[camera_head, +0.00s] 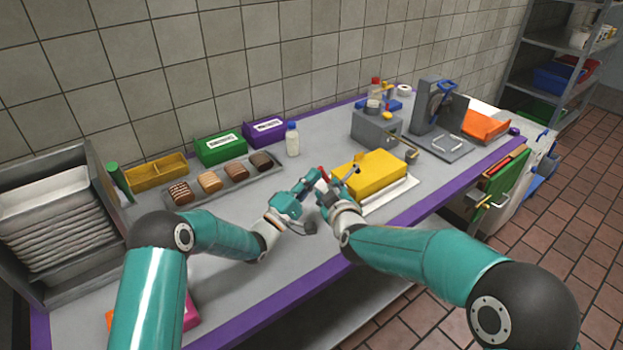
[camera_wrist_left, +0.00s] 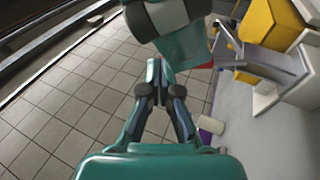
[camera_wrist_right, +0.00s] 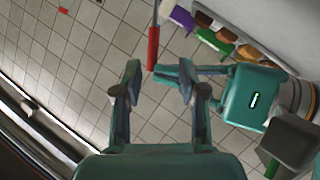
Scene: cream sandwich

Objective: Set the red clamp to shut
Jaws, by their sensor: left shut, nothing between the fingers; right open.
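The red clamp shows as a small red handle (camera_head: 323,173) at the left end of the yellow machine (camera_head: 370,174) in the head view. In the right wrist view, its red grip (camera_wrist_right: 153,48) hangs from a thin grey rod. My left gripper (camera_head: 314,175) is shut and empty beside the red handle; its fingers (camera_wrist_left: 156,72) are together in the left wrist view. In the right wrist view, the left fingertips lie by the grip's lower end; contact is unclear. My right gripper (camera_head: 322,192) is open close by, its fingertips (camera_wrist_right: 158,75) apart below the red grip. The clamp's setting cannot be told.
A tray (camera_head: 225,181) of several brown bars lies at the back left, with green (camera_head: 219,149) and purple (camera_head: 265,132) boxes behind. A white bottle (camera_head: 292,140) stands behind my grippers. A grey machine (camera_head: 377,128) stands at the back right.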

